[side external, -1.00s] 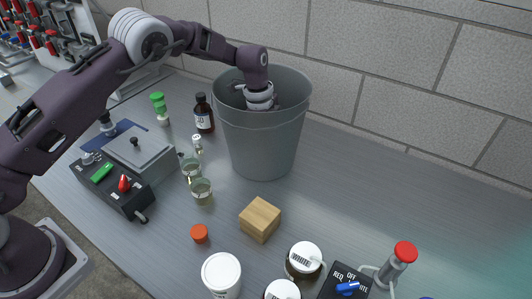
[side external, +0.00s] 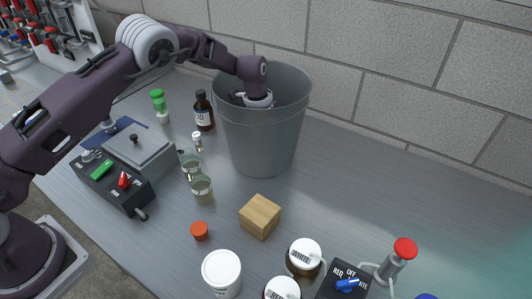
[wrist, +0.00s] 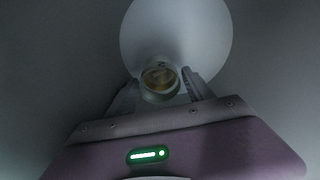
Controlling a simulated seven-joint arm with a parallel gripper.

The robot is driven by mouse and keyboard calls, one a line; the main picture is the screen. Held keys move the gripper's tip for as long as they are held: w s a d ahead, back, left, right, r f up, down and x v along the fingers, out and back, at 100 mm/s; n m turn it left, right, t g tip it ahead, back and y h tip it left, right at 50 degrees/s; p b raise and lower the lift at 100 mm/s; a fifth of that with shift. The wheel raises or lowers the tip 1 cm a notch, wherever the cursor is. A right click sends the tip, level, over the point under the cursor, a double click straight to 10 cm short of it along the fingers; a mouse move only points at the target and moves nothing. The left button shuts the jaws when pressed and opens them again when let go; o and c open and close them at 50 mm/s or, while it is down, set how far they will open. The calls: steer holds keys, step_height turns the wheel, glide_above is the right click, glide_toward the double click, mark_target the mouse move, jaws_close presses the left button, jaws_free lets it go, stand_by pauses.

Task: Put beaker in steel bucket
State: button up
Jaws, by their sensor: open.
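The steel bucket (side external: 262,140) is a tall grey pail standing upright near the wall. My gripper reaches down into it through the mouth, and the bucket wall hides its fingers in the side view. In the wrist view my gripper (wrist: 160,80) is open inside the bucket, with a finger on either side of the beaker (wrist: 160,84). The beaker is a small round glass with a yellowish tint, seen against the pale bucket floor (wrist: 180,30). I cannot tell whether it touches the floor or the fingers.
Two small glass vessels (side external: 202,189) stand left of the bucket, by a hotplate-like box (side external: 140,155). A brown bottle (side external: 203,112) is close to the bucket's left side. A wooden block (side external: 260,216) and white-lidded jars (side external: 221,272) are in front. The bench right of the bucket is clear.

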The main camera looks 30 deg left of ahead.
step_height(320, 180, up, 11)
steer(key=a, duration=0.1)
steer(key=shift+s+a, duration=0.15)
